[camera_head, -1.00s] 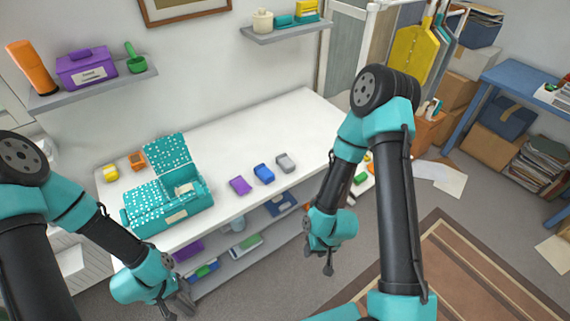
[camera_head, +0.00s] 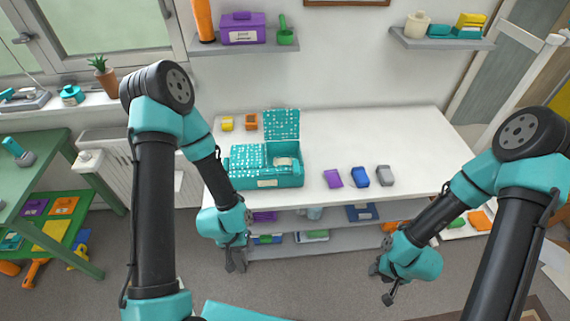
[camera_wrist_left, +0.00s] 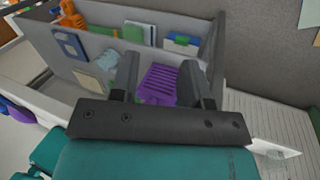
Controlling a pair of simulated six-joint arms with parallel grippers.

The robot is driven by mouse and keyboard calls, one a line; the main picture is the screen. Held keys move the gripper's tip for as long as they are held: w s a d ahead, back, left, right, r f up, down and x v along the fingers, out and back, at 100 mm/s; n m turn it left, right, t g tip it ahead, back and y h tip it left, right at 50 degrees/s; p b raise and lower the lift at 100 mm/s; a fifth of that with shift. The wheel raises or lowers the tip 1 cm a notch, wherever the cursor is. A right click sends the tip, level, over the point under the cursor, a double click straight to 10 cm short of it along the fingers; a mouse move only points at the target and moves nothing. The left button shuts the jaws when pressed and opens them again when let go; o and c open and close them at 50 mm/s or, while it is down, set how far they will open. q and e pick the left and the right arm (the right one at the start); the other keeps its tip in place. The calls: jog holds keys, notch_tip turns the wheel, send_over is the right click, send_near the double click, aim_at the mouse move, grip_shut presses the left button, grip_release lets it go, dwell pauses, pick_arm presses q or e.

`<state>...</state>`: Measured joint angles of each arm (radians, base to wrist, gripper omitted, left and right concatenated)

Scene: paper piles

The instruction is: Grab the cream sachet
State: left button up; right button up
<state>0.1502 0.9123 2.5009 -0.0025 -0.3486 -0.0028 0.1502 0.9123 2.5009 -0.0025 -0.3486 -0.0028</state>
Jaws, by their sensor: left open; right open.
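A small cream item (camera_head: 285,162), likely the cream sachet, lies in the right compartment of the teal box with white dots (camera_head: 238,178). The box stands on the white table with its lid (camera_head: 282,124) raised at the back right. The item's lower part is hidden by the box front. My left gripper (camera_head: 236,264) is open and empty, low in front of the table, below the box. In the left wrist view its two fingers (camera_wrist_left: 158,65) are apart, facing the shelves. My right gripper (camera_head: 382,286) is open and empty, in front of the table's right part.
Purple (camera_head: 333,178), blue (camera_head: 360,176) and grey (camera_head: 385,175) packets lie right of the box. Yellow (camera_head: 227,123) and orange (camera_head: 251,121) items are behind it. Shelves below the table hold a purple basket (camera_wrist_left: 158,86). The table's right part is clear.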

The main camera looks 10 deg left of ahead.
pick_arm(q)
jog(key=o, duration=0.7)
jog(key=shift+w, duration=0.1)
